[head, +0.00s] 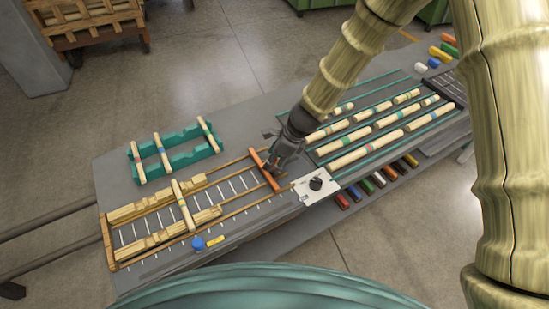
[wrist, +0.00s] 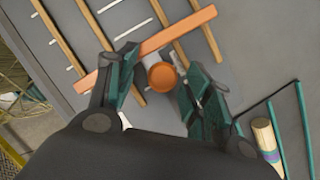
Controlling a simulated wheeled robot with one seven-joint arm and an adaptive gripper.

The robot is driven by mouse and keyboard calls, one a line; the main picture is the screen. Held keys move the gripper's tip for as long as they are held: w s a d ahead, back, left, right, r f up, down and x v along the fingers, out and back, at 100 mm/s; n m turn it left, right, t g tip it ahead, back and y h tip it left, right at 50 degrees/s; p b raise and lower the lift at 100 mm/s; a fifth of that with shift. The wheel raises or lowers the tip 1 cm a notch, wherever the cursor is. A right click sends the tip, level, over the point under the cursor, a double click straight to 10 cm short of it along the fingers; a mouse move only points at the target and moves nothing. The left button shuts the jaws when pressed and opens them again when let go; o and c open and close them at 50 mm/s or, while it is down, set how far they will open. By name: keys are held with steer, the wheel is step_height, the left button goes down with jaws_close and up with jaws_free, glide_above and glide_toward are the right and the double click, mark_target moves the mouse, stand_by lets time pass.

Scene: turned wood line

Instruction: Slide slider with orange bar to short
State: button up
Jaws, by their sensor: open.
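The slider's orange bar (head: 259,163) lies across the wooden rails near the right end of the ruled frame. In the wrist view the orange bar (wrist: 186,25) runs diagonally, with a round orange knob (wrist: 162,76) joined to its near side. My gripper (head: 275,163) is down at the bar. In the wrist view my gripper (wrist: 159,64) is open, with one teal finger on each side of the knob. I cannot tell whether either finger touches it. No readable "short" mark shows.
Light wooden pieces and a dowel (head: 183,205) lie across the frame's left half. A teal rack (head: 176,160) with dowels stands behind it. A white plate with a black knob (head: 316,184) sits just right of the frame. Several dowels lie in rows farther right.

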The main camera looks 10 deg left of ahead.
steer(key=shift+d, duration=0.1)
steer(key=v, duration=1.1)
steer(key=shift+r, duration=0.45)
